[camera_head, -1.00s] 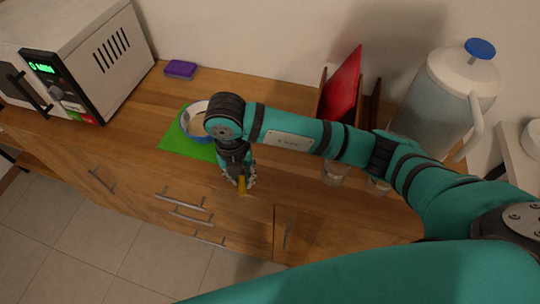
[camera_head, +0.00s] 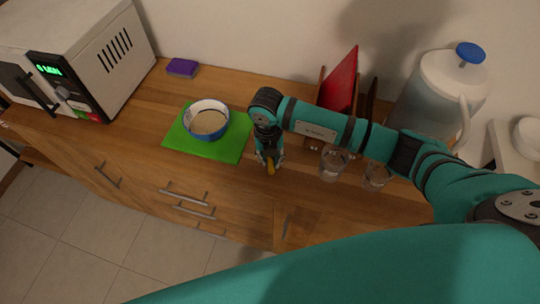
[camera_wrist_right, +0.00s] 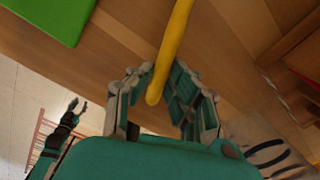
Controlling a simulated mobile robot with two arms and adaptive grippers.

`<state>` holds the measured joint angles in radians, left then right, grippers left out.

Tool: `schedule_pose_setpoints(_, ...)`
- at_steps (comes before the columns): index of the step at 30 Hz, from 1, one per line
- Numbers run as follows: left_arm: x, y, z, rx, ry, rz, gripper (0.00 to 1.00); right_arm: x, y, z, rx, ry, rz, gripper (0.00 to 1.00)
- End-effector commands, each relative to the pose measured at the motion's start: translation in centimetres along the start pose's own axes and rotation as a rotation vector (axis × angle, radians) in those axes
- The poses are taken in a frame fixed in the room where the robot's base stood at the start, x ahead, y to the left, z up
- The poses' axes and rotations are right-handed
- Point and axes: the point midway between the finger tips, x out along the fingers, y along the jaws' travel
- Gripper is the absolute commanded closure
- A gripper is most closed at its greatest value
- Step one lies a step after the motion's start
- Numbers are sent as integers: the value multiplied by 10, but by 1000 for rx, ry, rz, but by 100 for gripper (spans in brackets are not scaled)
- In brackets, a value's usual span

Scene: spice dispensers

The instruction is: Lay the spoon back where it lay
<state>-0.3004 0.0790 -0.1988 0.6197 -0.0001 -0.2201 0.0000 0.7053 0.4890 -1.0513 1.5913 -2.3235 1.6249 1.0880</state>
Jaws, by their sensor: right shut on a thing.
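The yellow spoon shows as a small yellow piece (camera_head: 271,166) at the tip of my right gripper (camera_head: 269,158). In the right wrist view its yellow handle (camera_wrist_right: 174,45) runs up out of the frame between the fingers. My right gripper is shut on it, over the wooden counter to the right of the green board (camera_head: 215,148). The spoon's far end is hidden or out of view; I cannot tell whether it touches the counter. My left gripper (camera_wrist_right: 79,106) shows small and far off in the right wrist view, its fingers apart and empty.
A blue-rimmed bowl (camera_head: 222,128) with pale contents stands on the green board. Two glasses (camera_head: 332,165) (camera_head: 376,178) stand right of my gripper. Behind are a red board (camera_head: 339,82) in a rack and a dispenser (camera_head: 440,95). A purple sponge (camera_head: 182,68) and microwave (camera_head: 85,60) are left.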

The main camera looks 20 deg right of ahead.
Motion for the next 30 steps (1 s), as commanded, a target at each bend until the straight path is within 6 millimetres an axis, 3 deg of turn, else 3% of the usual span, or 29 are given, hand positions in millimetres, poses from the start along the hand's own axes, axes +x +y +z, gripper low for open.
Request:
schedule_pose_setpoints(6,5,0,0,1,0,0,65,5,0,0,0,0,0,100)
schedule_pose_setpoints(7,3,0,0,1,1,0,65,3,0,0,1,0,0,80)
schedule_pose_setpoints(12,3,0,0,1,1,0,65,3,0,0,1,0,0,60)
schedule_pose_setpoints(23,1,0,-1,2,1,0,65,-4,0,1,1,-2,1,60)
schedule_pose_setpoints(30,14,0,0,2,1,0,65,-48,0,1,0,-5,2,60)
